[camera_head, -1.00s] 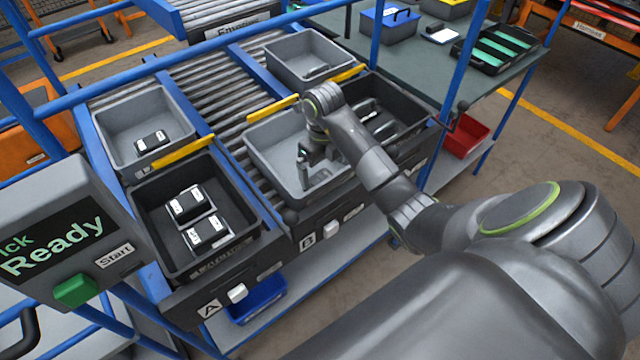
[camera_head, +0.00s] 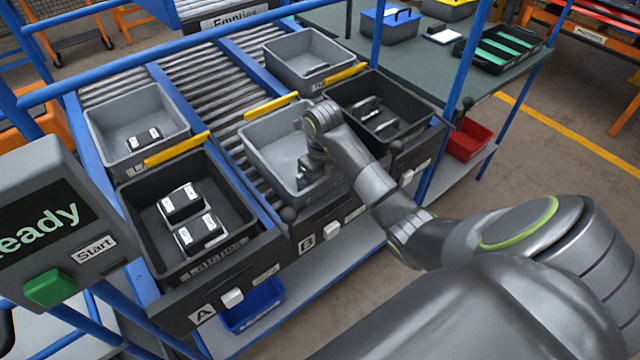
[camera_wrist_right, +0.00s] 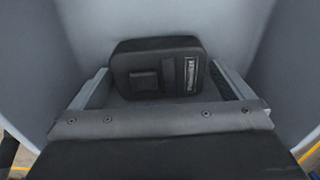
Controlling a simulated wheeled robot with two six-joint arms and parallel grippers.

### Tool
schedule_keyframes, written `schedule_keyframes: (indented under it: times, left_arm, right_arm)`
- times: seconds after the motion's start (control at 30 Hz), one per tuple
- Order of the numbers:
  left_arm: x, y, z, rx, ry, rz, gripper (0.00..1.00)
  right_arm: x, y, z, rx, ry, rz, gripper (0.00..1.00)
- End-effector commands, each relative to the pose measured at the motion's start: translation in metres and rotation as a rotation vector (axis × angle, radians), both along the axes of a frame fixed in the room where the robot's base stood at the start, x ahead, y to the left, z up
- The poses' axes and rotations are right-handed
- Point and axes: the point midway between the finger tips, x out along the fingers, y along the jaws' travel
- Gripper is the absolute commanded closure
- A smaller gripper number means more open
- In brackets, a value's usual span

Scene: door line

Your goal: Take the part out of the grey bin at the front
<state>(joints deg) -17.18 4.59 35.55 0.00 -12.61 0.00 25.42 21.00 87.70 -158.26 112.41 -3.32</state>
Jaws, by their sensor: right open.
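The grey bin (camera_head: 275,152) sits at the front of lane B. In the right wrist view a black boxy part (camera_wrist_right: 158,66) with a small white label lies by the bin wall (camera_wrist_right: 240,30). The open fingers of my right gripper (camera_wrist_right: 158,88) stand one on each side of the part, apart from each other. I cannot tell whether either touches it. My left gripper is out of view.
A black bin (camera_head: 240,215) with two parts stands at the front of lane A. Another black bin (camera_head: 405,95) with dark parts stands right of the grey bin. Yellow bars (camera_head: 272,108) and blue posts (camera_head: 372,50) surround the lanes. A button box (camera_head: 65,235) is at left.

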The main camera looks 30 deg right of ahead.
Motion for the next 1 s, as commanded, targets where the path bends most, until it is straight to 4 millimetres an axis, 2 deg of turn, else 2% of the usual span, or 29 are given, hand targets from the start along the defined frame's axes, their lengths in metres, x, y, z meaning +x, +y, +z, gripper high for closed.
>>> schedule_keyframes:
  times: [0.07, 0.4, 0.43, 0.77, 0.87, 1.0]
  left_arm:
    - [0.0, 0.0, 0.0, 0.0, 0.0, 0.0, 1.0]
    - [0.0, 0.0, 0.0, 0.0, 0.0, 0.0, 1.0]
    - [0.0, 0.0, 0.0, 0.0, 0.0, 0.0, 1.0]
    - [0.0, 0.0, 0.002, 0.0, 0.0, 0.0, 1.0]
    - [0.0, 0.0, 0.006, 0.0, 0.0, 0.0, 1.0]
    - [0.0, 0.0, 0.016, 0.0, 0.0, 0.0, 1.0]
  right_arm:
    - [0.0, 0.0, 0.0, 0.0, 0.0, 0.0, 0.0]
    - [0.0, 0.0, 0.0, 0.0, 0.0, 0.0, 0.44]
    - [0.0, 0.0, 0.0, 0.0, 0.0, 0.0, 0.46]
    - [0.0, 0.0, 0.005, 0.0, -0.001, 0.0, 0.47]
    - [0.0, 0.0, 0.013, 0.0, -0.002, 0.001, 0.47]
    - [0.001, -0.001, 0.035, -0.001, -0.003, 0.002, 0.47]
